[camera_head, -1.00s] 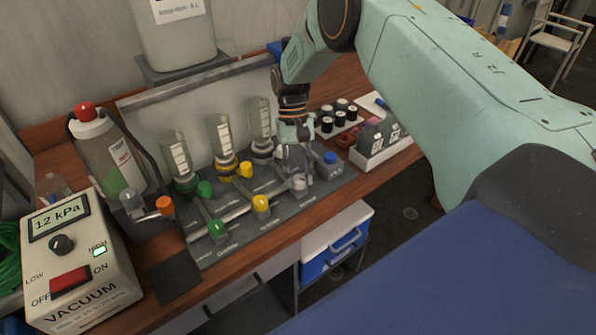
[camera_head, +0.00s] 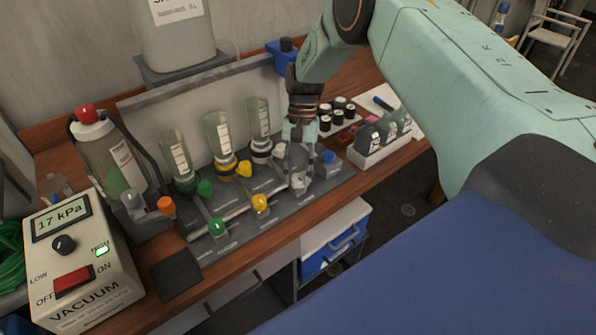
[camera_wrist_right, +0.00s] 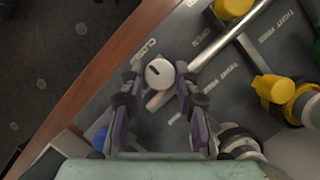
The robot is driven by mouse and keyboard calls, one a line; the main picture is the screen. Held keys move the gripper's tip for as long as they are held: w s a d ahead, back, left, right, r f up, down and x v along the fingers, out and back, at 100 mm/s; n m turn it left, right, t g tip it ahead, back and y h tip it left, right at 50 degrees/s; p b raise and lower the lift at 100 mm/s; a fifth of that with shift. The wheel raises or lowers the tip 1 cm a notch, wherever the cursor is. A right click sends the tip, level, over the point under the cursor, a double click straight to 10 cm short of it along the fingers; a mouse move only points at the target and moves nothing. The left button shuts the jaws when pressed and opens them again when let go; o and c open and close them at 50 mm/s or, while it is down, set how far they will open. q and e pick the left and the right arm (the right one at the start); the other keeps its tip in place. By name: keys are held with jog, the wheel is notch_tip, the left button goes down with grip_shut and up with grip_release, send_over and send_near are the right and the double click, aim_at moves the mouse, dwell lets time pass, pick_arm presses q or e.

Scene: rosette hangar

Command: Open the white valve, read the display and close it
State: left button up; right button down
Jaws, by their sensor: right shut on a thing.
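The white valve (camera_head: 298,181) is at the right end of the front row on the grey manifold board (camera_head: 222,252). My right gripper (camera_head: 300,168) reaches down from above and is shut on it. In the right wrist view the white valve's round knob (camera_wrist_right: 159,72), with a dark mark on top, sits between the fingertips. The vacuum box's display (camera_head: 62,217) at the left reads 17 kPa. The word CLOSED is printed on the board near the knob, and OPEN further along. My left gripper is out of view.
Green (camera_head: 216,227) and yellow (camera_head: 260,203) valves stand left of the white one, and a blue knob (camera_head: 328,157) stands close on its right. Clear bottles stand behind. The vacuum box (camera_head: 85,270) has a red switch. A bottle rack (camera_head: 378,148) is at the right.

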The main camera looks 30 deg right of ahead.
jog(key=shift+w+r, duration=0.2)
jog(key=c, duration=1.3)
grip_release()
jog(key=shift+c, duration=0.2)
jog(key=o, duration=0.4)
jog(key=shift+s+f, duration=0.1)
jog(key=shift+s, duration=0.05)
jog(key=shift+c, duration=0.2)
jog(key=v, duration=1.2)
jog(key=shift+s+f, duration=0.1)
jog(key=shift+s, duration=0.05)
